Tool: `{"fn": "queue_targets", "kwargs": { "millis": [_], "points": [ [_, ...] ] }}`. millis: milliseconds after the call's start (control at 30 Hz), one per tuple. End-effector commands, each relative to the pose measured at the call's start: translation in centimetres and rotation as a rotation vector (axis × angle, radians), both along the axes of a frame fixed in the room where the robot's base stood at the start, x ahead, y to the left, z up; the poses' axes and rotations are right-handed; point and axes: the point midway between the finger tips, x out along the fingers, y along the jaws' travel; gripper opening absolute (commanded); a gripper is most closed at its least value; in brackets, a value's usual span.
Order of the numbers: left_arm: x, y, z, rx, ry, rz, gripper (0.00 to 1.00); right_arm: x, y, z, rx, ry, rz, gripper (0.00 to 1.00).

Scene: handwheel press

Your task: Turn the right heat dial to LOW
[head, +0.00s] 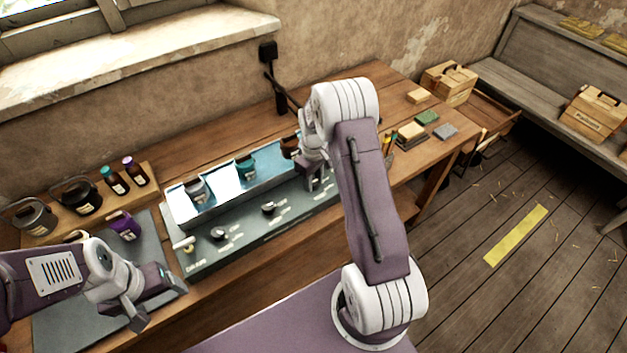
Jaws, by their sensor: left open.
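A grey heating console (255,230) stands on the wooden bench with its sloped front towards me. Two dark dials show on it, a left one (219,234) and another further right (268,208). Small white markings sit beside them, too small to read. My left gripper (154,301) is open and empty above the grey mat (70,325), apart from the console.
Pots, one teal (245,168), sit in the console's trough. Dark jugs (76,196) and small bottles (114,180) stand on a wooden shelf at left. My right arm covers part of the bench.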

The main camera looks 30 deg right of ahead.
Motion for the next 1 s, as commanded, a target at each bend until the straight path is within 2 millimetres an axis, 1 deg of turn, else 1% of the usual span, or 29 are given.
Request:
{"fn": "queue_targets", "kwargs": {
  "millis": [167, 367, 1000],
  "points": [
    [0.00, 0.00, 0.05, 0.000, 0.000, 0.000, 0.77, -0.02, -0.03, 0.05, 0.000, 0.001, -0.012, 0.00],
    [0.00, 0.00, 0.22, 0.000, 0.000, 0.000, 0.77, -0.03, 0.00, 0.10, 0.000, 0.001, -0.090, 0.00],
    [0.00, 0.00, 0.89, 0.000, 0.000, 0.000, 0.77, -0.04, 0.19, 0.13, -0.001, 0.002, -0.594, 0.00]
  ]
}}
